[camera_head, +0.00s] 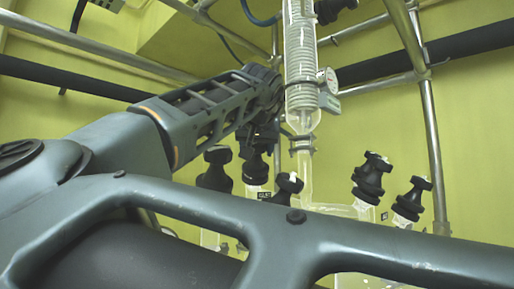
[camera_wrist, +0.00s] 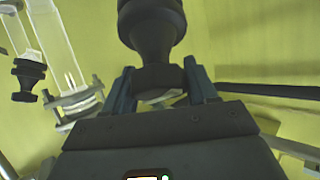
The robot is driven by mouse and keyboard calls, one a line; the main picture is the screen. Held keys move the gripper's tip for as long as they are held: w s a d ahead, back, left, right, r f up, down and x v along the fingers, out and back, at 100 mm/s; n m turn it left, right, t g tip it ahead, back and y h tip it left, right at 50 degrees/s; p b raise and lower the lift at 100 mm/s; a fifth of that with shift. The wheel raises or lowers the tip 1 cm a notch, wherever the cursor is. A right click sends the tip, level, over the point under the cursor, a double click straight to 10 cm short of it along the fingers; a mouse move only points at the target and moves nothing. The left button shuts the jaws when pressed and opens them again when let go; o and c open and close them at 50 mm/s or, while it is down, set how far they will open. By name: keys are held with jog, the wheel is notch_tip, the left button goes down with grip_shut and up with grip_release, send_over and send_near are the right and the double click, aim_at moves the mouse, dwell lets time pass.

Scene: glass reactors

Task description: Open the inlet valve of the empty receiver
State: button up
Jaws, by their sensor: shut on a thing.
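My gripper (camera_wrist: 161,88) is shut on a black valve knob (camera_wrist: 152,78), with one finger on each side of it in the wrist view. In the head view my gripper (camera_head: 262,125) is at the black valve (camera_head: 256,168) left of the glass column's lower end. Other black valves stand close by, one to the left (camera_head: 215,172) and one to the right (camera_head: 287,187). Two more valves (camera_head: 370,178) (camera_head: 411,200) are farther right. The receivers below are mostly hidden behind my arm, so I cannot tell which is empty.
Metal frame poles (camera_head: 430,130) and dark bars surround the glassware. In the wrist view, glass tubing (camera_wrist: 58,45) and another black valve (camera_wrist: 28,78) are at left.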

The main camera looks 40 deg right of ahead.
jog(key=shift+f+n, duration=0.1)
jog(key=shift+n, duration=0.3)
